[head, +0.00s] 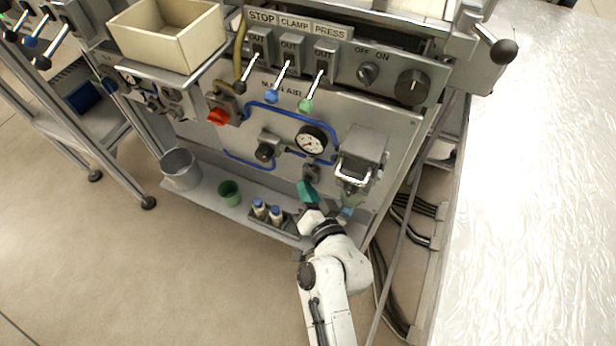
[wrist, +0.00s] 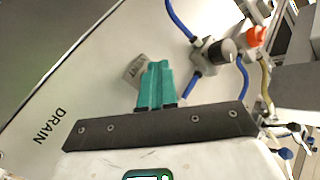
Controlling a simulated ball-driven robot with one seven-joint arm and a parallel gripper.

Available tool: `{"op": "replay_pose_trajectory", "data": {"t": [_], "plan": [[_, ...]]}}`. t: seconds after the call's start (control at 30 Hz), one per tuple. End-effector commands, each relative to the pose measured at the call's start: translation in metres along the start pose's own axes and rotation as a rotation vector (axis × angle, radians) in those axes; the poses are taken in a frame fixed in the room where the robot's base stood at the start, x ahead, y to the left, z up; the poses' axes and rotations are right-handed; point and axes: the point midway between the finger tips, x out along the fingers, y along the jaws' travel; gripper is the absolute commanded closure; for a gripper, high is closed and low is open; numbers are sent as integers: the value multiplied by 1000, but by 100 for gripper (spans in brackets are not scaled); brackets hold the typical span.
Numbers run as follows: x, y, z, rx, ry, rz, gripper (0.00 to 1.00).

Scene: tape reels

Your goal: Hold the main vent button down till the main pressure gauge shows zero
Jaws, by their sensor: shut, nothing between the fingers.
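The main pressure gauge (head: 311,139) is a round white dial with a black rim on the grey panel, under the blue air line. Its needle is too small to read surely. A small dark fitting (head: 311,172) sits just below the gauge; it may be the vent button, but no label on it is readable. My gripper (head: 306,188) has teal fingers, shut and empty, just below that fitting. In the wrist view the shut fingers (wrist: 155,85) point at the panel and partly cover a small grey tag (wrist: 134,71). I cannot tell whether they touch anything.
A red valve handle (head: 218,116) and a black regulator knob (head: 265,152) are left of the gauge. A metal box with a bright handle (head: 354,176) is close on the right. The shelf below holds a green cup (head: 229,192) and small bottles (head: 268,211).

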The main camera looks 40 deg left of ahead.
Motion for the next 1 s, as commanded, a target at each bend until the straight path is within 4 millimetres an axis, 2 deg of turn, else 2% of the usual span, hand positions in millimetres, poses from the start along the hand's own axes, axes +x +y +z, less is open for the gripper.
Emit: {"op": "replay_pose_trajectory", "data": {"t": [0.23, 0.63, 1.0], "plan": [[-8, -7, 5, -1, -1, 0, 100], [-11, -9, 8, 0, -2, 0, 100], [-34, -26, 24, 1, -3, 0, 100]]}}
